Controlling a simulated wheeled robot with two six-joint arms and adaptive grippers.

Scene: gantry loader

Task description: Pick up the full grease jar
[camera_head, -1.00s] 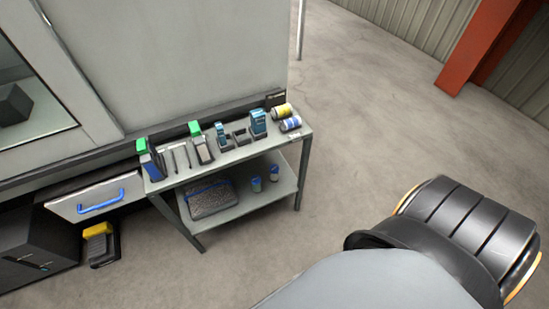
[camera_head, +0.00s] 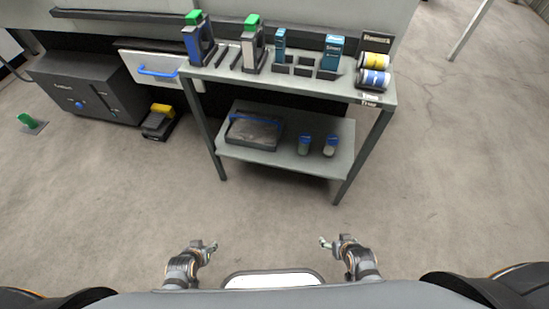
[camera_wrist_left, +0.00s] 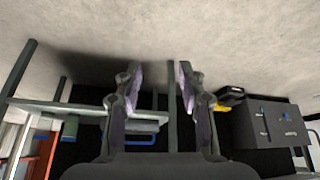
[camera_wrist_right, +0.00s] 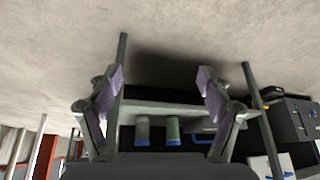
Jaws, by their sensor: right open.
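Two small blue-lidded jars, a left one (camera_head: 304,146) and a right one (camera_head: 330,147), stand side by side on the table's lower shelf. In the right wrist view, which looks upside down, one jar body is greenish (camera_wrist_right: 172,127) and the other greyer (camera_wrist_right: 143,127). I cannot tell for sure which is full. My left gripper (camera_head: 212,247) and my right gripper (camera_head: 325,243) are low in front of the table, well short of the shelf. Both are empty with fingers apart, as the left wrist view (camera_wrist_left: 158,75) and right wrist view (camera_wrist_right: 160,75) show.
The grey table (camera_head: 230,77) carries holders, blue boxes and two cans (camera_head: 374,70) on top. A dark tray with a blue edge (camera_head: 254,130) lies left of the jars. Table legs flank the shelf. A dark cabinet (camera_head: 85,90) stands left. The floor in front is clear.

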